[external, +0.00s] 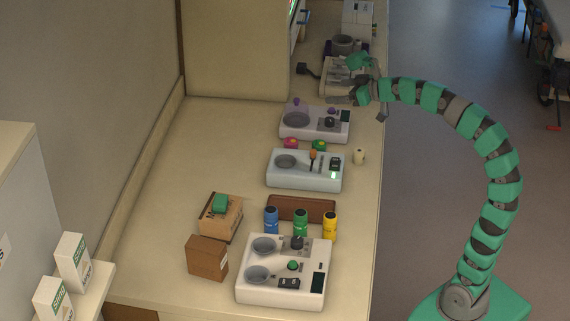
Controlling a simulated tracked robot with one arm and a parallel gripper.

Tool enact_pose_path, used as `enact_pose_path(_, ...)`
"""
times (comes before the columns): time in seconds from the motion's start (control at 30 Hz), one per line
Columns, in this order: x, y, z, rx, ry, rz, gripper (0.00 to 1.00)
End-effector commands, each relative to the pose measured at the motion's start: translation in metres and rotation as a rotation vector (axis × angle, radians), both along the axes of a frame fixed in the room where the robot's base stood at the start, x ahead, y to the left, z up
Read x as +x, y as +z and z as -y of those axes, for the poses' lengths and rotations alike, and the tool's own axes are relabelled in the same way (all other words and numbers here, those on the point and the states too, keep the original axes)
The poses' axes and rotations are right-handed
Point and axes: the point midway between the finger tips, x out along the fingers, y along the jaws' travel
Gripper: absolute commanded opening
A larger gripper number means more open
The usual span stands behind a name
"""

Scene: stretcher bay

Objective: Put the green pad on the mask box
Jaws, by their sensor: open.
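The green pad (220,203) is a small green block resting on top of an open-looking cardboard box (226,224) with dark lettering, which I take to be the mask box. The lettering is too small to read fully. The box stands on the left half of the counter. My gripper (361,88) is open, far from both, at the back right end of the counter near a pale device. I see nothing held between its fingers, though they are small and partly blend with the clutter there.
A plain brown box (207,258) stands in front of the lettered box. White consoles with round dishes (305,169) line the counter's right side. Blue, green and yellow bottles (300,223) stand by a brown tray (287,205). The counter's left middle (200,145) is clear.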

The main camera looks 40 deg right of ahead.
Motion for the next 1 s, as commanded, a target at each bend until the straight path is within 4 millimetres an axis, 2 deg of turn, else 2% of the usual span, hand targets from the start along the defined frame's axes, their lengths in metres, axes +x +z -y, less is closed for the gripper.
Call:
enact_pose_path(0.03, -0.016, 0.019, 0.023, -0.002, -0.075, 0.025, 0.87)
enact_pose_path(0.13, -0.043, 0.045, 0.058, 0.013, -0.213, 0.058, 0.87)
enact_pose_path(0.2, -0.06, 0.059, 0.077, 0.021, -0.293, 0.082, 0.87)
enact_pose_path(0.33, -0.082, 0.075, 0.1, 0.038, -0.393, 0.113, 0.87)
enact_pose_path(0.5, -0.091, 0.081, 0.109, 0.048, -0.436, 0.124, 0.87)
enact_pose_path(1.0, -0.09, 0.08, 0.108, 0.049, -0.433, 0.123, 0.87)
